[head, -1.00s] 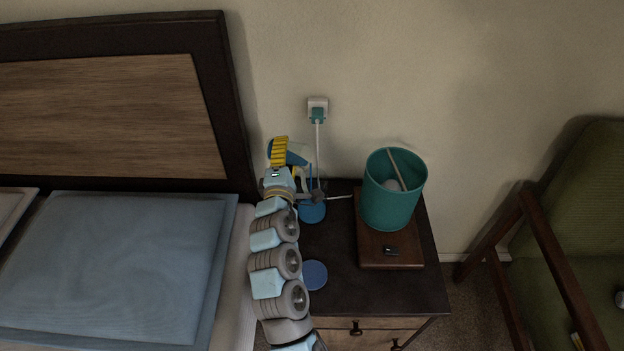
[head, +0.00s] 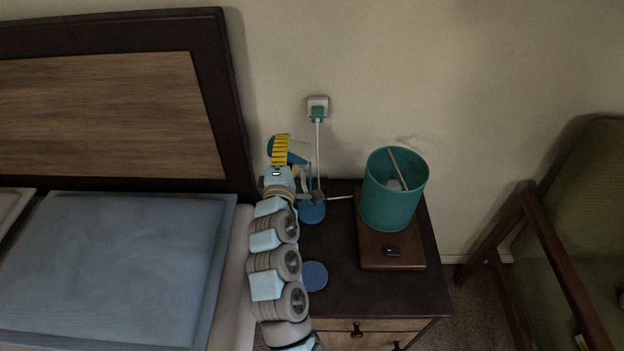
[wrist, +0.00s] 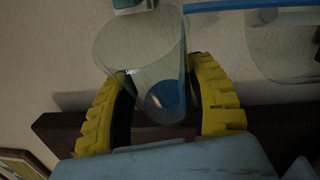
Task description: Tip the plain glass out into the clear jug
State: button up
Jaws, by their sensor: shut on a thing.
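My gripper (wrist: 165,105) has yellow ribbed fingers and is shut around a plain clear glass (wrist: 125,48). In the head view my gripper (head: 281,150) holds the glass (head: 299,152) high at the nightstand's back left, tipped with its mouth to the right. Blue shows in its base end. A narrow blue strand, like a stream of liquid, drops from near its mouth. The clear jug (wrist: 285,50) is partly in the wrist view, apart from the glass. In the head view it is hard to make out, below the glass; blue shows around its base.
A teal lamp (head: 392,205) stands on a brown base right of the jug. A blue coaster (head: 314,276) lies empty on the nightstand (head: 375,292). The bed's headboard (head: 232,110) is close on the left.

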jog(key=shift+d+r+m+b, duration=0.15)
jog(key=shift+m+b, duration=0.15)
jog(key=shift+b, duration=0.25)
jog(key=shift+b, duration=0.45)
